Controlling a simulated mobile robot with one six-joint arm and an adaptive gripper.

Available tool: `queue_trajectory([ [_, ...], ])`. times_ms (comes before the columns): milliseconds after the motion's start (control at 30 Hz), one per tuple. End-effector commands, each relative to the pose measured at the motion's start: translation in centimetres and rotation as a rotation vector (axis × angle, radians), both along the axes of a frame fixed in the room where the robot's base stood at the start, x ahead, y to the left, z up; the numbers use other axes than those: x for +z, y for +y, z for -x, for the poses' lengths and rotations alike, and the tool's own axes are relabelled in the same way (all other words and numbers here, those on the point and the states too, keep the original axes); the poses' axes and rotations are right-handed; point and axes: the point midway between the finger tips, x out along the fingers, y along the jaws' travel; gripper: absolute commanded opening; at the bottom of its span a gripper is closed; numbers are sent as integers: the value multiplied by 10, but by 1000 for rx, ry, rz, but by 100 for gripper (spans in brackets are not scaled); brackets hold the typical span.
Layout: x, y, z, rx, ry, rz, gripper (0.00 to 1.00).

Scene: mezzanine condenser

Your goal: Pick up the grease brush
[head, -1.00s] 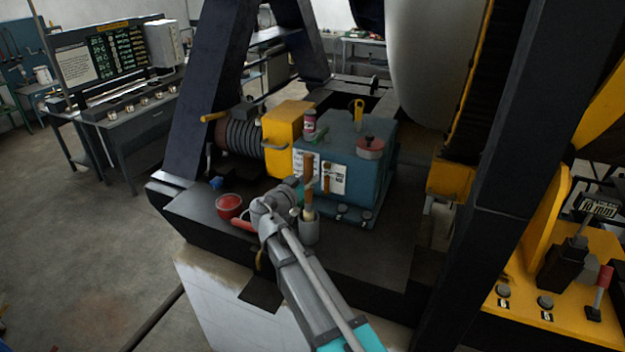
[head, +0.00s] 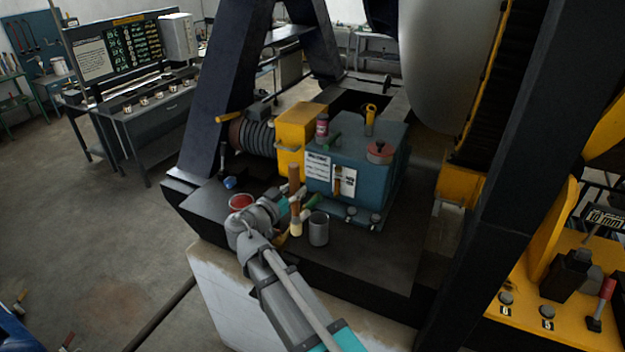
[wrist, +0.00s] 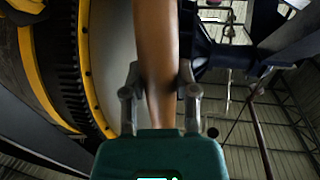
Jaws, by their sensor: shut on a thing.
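The grease brush (head: 294,178) has a brown wooden handle and pale bristles that point down. It stands nearly upright, just left of the grey metal cup (head: 319,230) in the head view, with its bristles outside the cup. My gripper (head: 296,204) is shut on the brush around its middle. In the wrist view the handle (wrist: 155,40) runs up between the two fingers of my gripper (wrist: 160,88). I cannot tell how far the bristles are above the dark platform.
A red bowl (head: 241,201) sits left of my gripper, partly behind my arm. The dark platform (head: 375,265) is clear right of the cup.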

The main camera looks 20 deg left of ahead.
Motion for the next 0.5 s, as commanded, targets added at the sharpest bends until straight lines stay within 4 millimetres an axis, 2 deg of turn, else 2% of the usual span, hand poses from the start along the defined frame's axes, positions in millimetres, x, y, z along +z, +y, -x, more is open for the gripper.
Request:
queue_trajectory([
  [33,0,2,12,3,0,0,0],
  [200,0,9,38,1,0,0,0],
  [500,0,16,62,1,0,0,0],
])
